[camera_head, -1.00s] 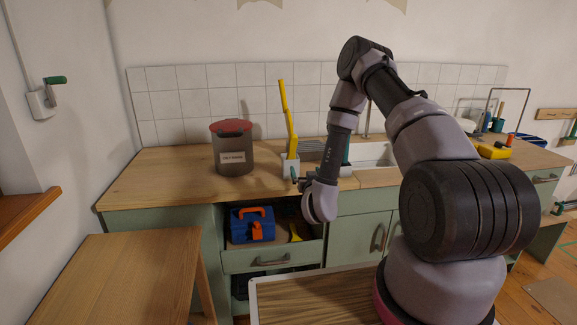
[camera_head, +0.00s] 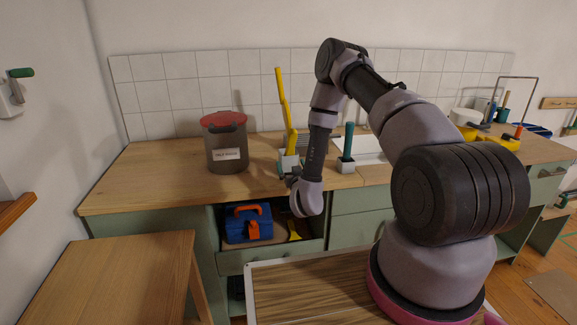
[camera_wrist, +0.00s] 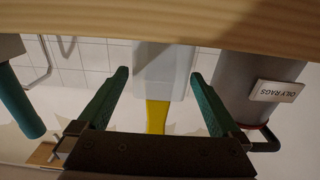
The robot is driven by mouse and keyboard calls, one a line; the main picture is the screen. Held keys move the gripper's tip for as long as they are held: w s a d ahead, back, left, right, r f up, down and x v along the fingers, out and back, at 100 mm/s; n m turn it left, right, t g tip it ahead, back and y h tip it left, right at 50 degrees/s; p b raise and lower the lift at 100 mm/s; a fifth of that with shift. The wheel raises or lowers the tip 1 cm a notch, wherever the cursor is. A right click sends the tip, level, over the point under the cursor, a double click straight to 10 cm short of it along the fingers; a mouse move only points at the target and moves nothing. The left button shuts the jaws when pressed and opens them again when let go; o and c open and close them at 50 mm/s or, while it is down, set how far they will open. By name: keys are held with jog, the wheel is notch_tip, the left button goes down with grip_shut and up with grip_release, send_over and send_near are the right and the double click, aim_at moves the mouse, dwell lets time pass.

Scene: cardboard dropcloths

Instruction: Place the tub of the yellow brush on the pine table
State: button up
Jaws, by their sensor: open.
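The yellow brush (camera_head: 284,110) stands upright in a pale grey tub (camera_head: 288,160) near the front edge of the worktop. In the wrist view, which is upside down, the tub (camera_wrist: 165,68) and the yellow handle (camera_wrist: 157,116) show between my two teal fingers. My gripper (camera_wrist: 160,75) is open, with a gap on each side of the tub. In the head view my gripper (camera_head: 290,178) is just in front of the tub and partly covers it. A pine-coloured wooden table (camera_head: 110,275) stands at the lower left, its top bare and lower than the worktop.
A grey bin labelled oily rags (camera_head: 226,145) with a red lid stands left of the tub. A teal brush in a grey tub (camera_head: 346,165) stands to the right. Below the worktop (camera_head: 150,180), an open drawer holds a blue toolbox (camera_head: 247,224).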

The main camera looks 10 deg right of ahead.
jog(key=shift+w+f, duration=0.15)
jog(key=shift+w, duration=1.05)
jog(key=shift+w+f, duration=0.1)
jog(key=shift+w, duration=1.05)
jog(key=c, duration=1.4)
notch_tip(320, 180, up, 9)
jog(key=shift+r, duration=0.15)
jog(key=shift+s+d+r, duration=0.2)
jog(key=shift+d+r, duration=0.05)
jog(key=s+d+r, duration=0.2)
jog(key=s+d, duration=0.6)
jog(key=s, duration=0.3)
jog(key=shift+d+r, duration=0.25)
jog(key=shift+d, duration=0.15)
